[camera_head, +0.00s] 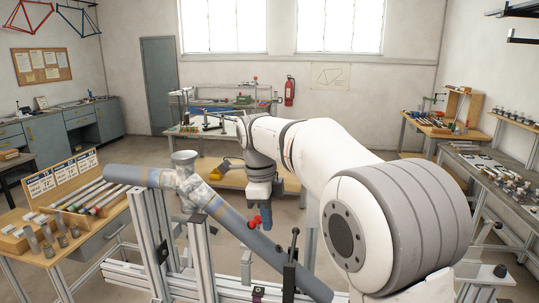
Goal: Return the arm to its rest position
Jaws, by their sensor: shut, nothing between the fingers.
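My white and grey arm reaches from the right foreground to the middle of the view. Its wrist bends down, and my gripper (265,222) points downward behind the long grey tube. The gripper is small here; it is shut and holds nothing. The frame jig (145,240), made of aluminium profiles, stands in front of me. A grey tube assembly (235,222) lies slanted across it, from upper left to lower right, with a flared joint piece (185,160) near its upper end. A red knob (253,222) shows beside the gripper; I cannot tell whether they touch.
A wooden-topped table (20,257) with tubes and small cups stands at the left. A workbench (185,143) stands behind the arm. More benches with parts (500,175) line the right wall. A black clamp handle (293,245) rises near the tube's lower end.

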